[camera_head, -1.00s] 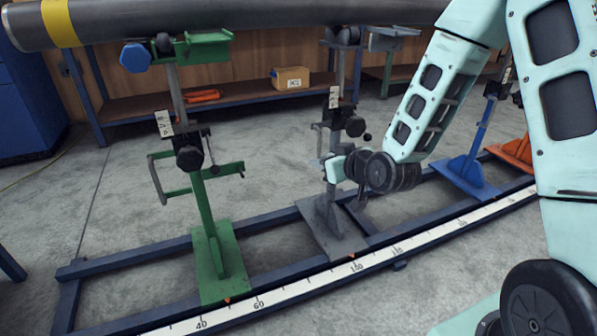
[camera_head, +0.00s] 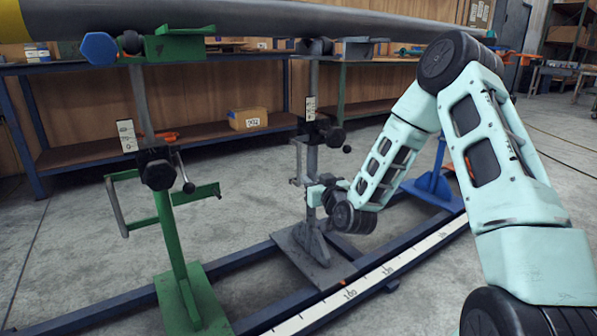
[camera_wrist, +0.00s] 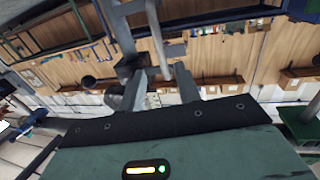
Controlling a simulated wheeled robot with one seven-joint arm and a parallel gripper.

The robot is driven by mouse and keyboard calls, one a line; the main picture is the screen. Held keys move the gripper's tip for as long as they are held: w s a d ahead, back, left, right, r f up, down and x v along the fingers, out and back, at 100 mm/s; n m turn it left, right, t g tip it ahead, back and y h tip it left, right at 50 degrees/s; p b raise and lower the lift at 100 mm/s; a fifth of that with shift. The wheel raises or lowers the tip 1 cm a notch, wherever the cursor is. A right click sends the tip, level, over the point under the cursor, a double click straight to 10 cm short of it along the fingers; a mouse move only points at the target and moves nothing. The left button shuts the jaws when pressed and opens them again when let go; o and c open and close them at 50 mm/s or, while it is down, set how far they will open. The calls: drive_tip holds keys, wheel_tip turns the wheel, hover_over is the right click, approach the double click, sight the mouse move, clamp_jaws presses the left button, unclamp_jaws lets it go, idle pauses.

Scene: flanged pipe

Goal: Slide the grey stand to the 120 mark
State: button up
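The grey stand (camera_head: 306,245) stands upright on the blue rail, left of my arm. Its orange pointer (camera_head: 343,282) is at about the 100 mark of the white scale (camera_head: 405,259). My gripper (camera_head: 318,196) is at the stand's post, at mid-height, partly hidden by my wrist. In the wrist view, the two dark fingers (camera_wrist: 163,84) stand apart, with a thin grey bar of the stand (camera_wrist: 158,45) between them. Contact with the bar cannot be told.
A green stand (camera_head: 180,270) is left on the same rail, and a blue stand (camera_head: 434,187) is to the right. A long grey pipe (camera_head: 260,23) runs above the stands. Shelves with a cardboard box (camera_head: 248,118) are behind. The rail between the grey and blue stands looks clear.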

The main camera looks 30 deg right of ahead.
sight(300, 166)
drive_tip(key=w+b, duration=0.1)
drive_tip(key=w, duration=0.2)
drive_tip(key=w+d+b, duration=0.1)
drive_tip(key=w, duration=0.2)
drive_tip(key=w+b, duration=0.1)
drive_tip(key=w, duration=0.2)
drive_tip(key=shift+w+d+f, duration=0.15)
drive_tip(key=shift+w+d, duration=0.05)
drive_tip(key=shift+d, duration=0.05)
drive_tip(key=shift+w+d, duration=0.1)
drive_tip(key=shift+w, duration=0.55)
clamp_jaws()
drive_tip(key=shift+d, duration=0.1)
